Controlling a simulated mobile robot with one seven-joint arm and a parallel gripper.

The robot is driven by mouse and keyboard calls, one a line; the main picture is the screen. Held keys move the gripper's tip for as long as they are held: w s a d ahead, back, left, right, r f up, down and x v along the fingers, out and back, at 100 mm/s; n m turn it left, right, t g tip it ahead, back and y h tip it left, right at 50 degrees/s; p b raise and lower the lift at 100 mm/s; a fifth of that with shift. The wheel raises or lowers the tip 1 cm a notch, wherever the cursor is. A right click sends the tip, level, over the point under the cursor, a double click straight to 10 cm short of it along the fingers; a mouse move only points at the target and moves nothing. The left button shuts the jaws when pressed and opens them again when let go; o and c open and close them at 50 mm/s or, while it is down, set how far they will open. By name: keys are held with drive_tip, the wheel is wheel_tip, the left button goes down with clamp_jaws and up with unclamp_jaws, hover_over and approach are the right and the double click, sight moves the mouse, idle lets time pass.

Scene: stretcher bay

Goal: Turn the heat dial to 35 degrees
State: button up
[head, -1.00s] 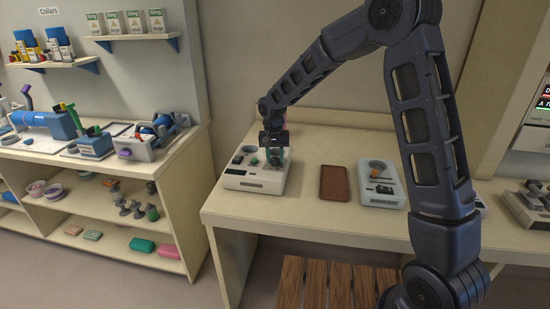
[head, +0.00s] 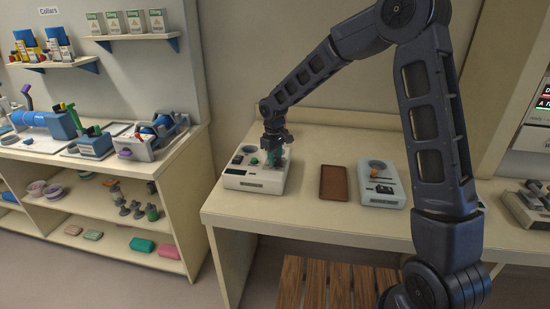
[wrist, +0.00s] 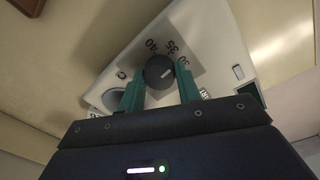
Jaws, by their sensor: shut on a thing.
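The heat dial (wrist: 154,66) is a dark round knob in the wrist view, with printed numbers 40, 35 and 30 around it. Its short white mark lies on the right side of the knob, nearer the 30 than the 35. My gripper (wrist: 159,78) has its two green fingers on either side of the dial, shut on it. In the head view my gripper (head: 273,161) is down at the top of the white heater unit (head: 238,182) on the bench. There the dial is hidden by the fingers.
A brown tray (head: 333,183) and a pale blue-grey device (head: 382,196) stand to the right on the same bench (head: 310,222). A wooden slatted seat (head: 335,285) is in front. Shelves (head: 110,165) with equipment are at left.

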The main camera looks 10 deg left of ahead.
drive_tip(key=shift+n, duration=1.5)
drive_tip(key=shift+d, duration=0.1)
drive_tip(key=o, duration=1)
drive_tip(key=shift+c, duration=0.2)
drive_tip(key=shift+r, duration=0.1)
wheel_tip(320, 180, up, 11)
drive_tip(key=shift+s+f, duration=0.2)
drive_tip(key=shift+s, duration=0.05)
